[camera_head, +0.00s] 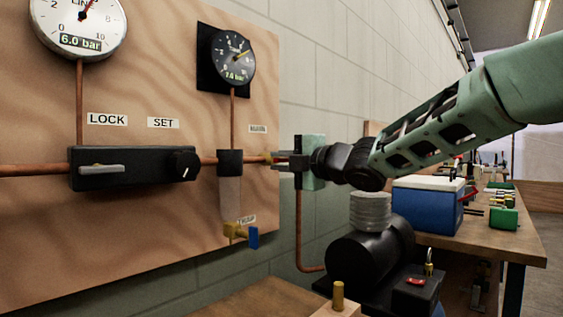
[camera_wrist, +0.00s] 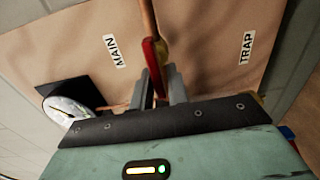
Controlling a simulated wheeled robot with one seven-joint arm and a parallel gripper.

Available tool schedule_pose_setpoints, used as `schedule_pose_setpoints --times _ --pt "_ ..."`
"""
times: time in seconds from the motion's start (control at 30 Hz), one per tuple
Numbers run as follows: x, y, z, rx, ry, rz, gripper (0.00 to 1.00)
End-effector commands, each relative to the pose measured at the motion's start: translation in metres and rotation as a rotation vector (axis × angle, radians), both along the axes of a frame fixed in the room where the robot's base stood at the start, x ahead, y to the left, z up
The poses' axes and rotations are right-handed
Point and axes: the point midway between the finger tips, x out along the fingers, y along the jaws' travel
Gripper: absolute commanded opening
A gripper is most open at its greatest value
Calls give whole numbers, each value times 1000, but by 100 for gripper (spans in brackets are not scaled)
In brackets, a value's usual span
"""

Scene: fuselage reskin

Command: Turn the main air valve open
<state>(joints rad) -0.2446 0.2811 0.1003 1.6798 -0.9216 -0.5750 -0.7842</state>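The main air valve's red lever (camera_wrist: 153,62) shows in the wrist view, near the MAIN label (camera_wrist: 115,50) on the wooden panel. It lies between the two fingers of my gripper (camera_wrist: 161,82). The fingers stand a little apart, one on each side of the lever; whether they press on it I cannot tell. In the head view my gripper (camera_head: 276,161) reaches the copper pipe at the panel's right edge.
The panel (camera_head: 150,90) carries two gauges (camera_head: 80,25) (camera_head: 233,55), a black LOCK/SET regulator (camera_head: 130,167) and a lower brass valve with a blue handle (camera_head: 252,237). A black compressor (camera_head: 362,255) stands below my arm. A blue cooler (camera_head: 428,203) sits on the bench behind.

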Motion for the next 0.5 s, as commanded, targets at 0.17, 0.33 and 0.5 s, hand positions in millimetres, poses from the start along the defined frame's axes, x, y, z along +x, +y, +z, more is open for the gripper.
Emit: schedule_pose_setpoints --times 0.17,0.33,0.5 --pt "0 0 0 1 1 0 31" --pt "-1 -1 0 2 1 0 31" --pt "-11 -12 1 2 -1 -2 31"
